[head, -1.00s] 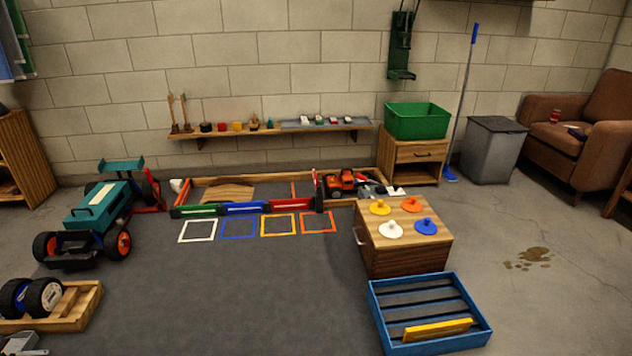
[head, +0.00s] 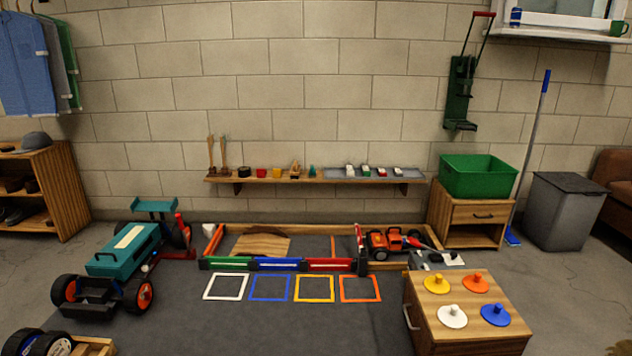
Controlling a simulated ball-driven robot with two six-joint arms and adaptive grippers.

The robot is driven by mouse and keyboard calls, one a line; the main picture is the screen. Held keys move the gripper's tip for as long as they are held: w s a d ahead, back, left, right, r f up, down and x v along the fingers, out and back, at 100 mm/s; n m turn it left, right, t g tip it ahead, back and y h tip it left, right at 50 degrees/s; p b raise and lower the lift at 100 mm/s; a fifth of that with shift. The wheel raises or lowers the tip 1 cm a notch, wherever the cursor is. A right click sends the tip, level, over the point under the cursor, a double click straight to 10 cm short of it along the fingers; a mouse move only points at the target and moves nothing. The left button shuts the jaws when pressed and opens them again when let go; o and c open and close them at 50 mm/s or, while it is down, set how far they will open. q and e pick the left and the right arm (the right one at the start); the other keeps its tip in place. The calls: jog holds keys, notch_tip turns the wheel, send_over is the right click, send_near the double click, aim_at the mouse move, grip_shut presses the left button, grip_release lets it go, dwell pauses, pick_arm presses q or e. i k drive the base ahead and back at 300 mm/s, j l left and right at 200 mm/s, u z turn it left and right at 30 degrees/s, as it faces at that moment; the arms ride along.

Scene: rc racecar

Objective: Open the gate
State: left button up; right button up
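A low wooden-walled enclosure (head: 300,229) lies on the grey floor in front of the back wall. Its front edge carries a green panel (head: 227,264), a blue panel (head: 277,265) and a red panel (head: 328,265) in a row, with dark pieces between them. A red and dark upright piece (head: 360,250) stands at the right end of this row. I cannot tell for sure which part is the gate. An orange toy car (head: 392,242) is at the enclosure's right end, right of the upright piece. Neither gripper shows in the head view.
White, blue, yellow and orange floor squares (head: 269,288) lie before the panels. A teal car (head: 128,250) stands left. A wooden cabinet (head: 462,315) with coloured knobbed discs stands right front. Floor before the squares is clear.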

aim_at(357, 230)
jog(key=i, duration=2.6)
jog(key=i+z, duration=0.15)
jog(key=i, duration=0.35)
jog(key=i+j+z, duration=0.1)
jog(key=i, duration=0.35)
jog(key=i+j+z, duration=0.15)
jog(key=i, duration=0.3)
